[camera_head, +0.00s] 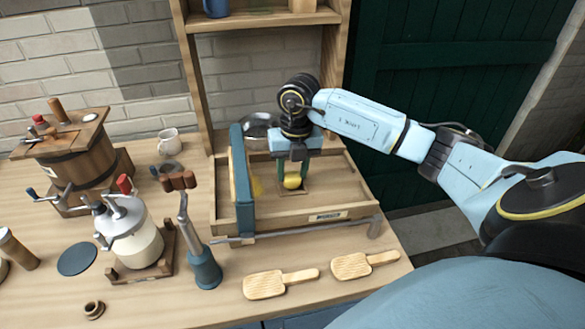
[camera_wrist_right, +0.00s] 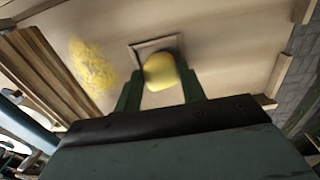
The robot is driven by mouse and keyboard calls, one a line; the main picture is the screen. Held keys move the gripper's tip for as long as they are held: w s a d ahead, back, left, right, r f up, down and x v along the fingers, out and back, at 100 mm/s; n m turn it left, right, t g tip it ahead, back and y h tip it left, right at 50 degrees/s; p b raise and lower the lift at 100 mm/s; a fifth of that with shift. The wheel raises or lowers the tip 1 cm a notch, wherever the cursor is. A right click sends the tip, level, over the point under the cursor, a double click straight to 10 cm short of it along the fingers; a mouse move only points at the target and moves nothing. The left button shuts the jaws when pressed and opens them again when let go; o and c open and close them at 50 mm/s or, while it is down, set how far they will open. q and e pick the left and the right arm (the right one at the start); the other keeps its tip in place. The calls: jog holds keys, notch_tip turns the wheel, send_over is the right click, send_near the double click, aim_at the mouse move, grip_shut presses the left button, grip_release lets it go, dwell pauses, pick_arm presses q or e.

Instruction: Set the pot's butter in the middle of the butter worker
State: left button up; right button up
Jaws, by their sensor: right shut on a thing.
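My right gripper (camera_head: 292,174) points down over the butter worker (camera_head: 335,205), a wooden tray with a raised rim. It is shut on a rounded yellow lump of butter (camera_head: 292,181), which also shows between the fingers in the right wrist view (camera_wrist_right: 160,70). The lump is at a square outline (camera_wrist_right: 140,47) on the tray floor; I cannot tell whether it touches the floor. A second, flatter yellow patch (camera_wrist_right: 92,65) lies on the tray floor, partly hidden in the head view behind the blue-ended upright (camera_head: 243,180). My left gripper is not in view.
A white pot (camera_head: 138,245) with a metal top and a wooden barrel churn (camera_head: 75,155) stand left. A blue-based lever tool (camera_head: 204,268) stands before the tray's left end. Two wooden paddles (camera_head: 265,285) (camera_head: 350,266) lie in front. A shelf post (camera_head: 194,75) rises behind.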

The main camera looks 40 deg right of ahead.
jog(key=shift+r, duration=0.1)
dwell(0.3)
jog(key=o, duration=1)
jog(key=c, duration=0.4)
jog(key=shift+r, duration=0.1)
jog(key=shift+s+d+r+p, duration=0.1)
jog(key=shift+r+p, duration=1.15)
jog(key=shift+r, duration=0.3)
jog(key=shift+d+r+p, duration=0.1)
jog(key=shift+r+p, duration=1.15)
jog(key=shift+r, duration=0.25)
jog(key=shift+s+f, duration=0.1)
